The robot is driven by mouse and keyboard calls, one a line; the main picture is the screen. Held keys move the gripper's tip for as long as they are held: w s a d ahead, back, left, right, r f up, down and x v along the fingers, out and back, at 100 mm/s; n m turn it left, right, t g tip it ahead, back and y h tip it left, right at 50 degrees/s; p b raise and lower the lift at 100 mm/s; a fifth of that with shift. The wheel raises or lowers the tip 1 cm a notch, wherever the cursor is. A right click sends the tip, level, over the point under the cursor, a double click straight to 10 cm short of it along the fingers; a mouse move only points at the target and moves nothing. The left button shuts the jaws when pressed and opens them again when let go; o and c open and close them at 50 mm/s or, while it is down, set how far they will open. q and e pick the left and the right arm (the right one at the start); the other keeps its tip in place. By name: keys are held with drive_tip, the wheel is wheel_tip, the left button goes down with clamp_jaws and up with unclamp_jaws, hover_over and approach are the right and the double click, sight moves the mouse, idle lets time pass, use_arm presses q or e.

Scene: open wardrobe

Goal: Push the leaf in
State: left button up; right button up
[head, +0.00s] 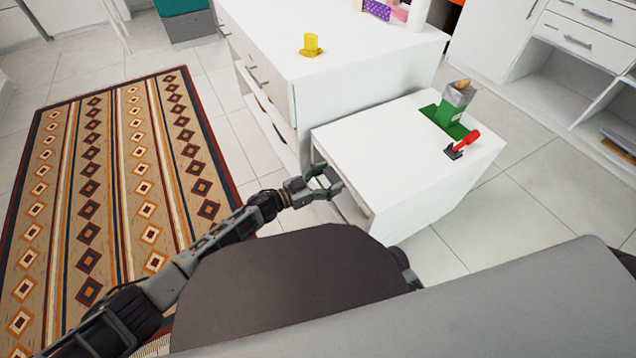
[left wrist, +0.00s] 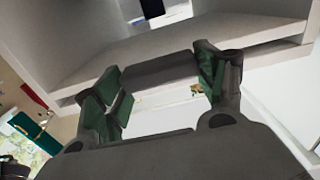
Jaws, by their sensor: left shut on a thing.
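The leaf (head: 354,205) looks like the white upright panel on the near left side of the low white unit (head: 385,140). It stands slightly apart from the unit's body. My left gripper (head: 328,180) is at this panel. In the left wrist view, my left gripper (left wrist: 158,85) has its green-padded fingers apart, with a dark grey bar (left wrist: 158,70) between them. The bar looks like a handle, and the fingers appear closed against its ends. How the bar joins the leaf is hidden.
A patterned rug (head: 120,180) lies left. Tiled floor is clear to the right.

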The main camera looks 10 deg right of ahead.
use_arm(q)
drive_tip(key=shift+w+d, duration=0.1)
drive_tip(key=shift+d, duration=0.3)
drive_tip(key=o, duration=1.5)
drive_tip(key=shift+d, duration=0.2)
drive_tip(key=shift+c, duration=0.2)
drive_tip(key=shift+a, duration=0.25)
drive_tip(key=v, duration=1.1)
drive_tip(key=shift+a, duration=0.3)
drive_tip(key=shift+f, duration=0.1)
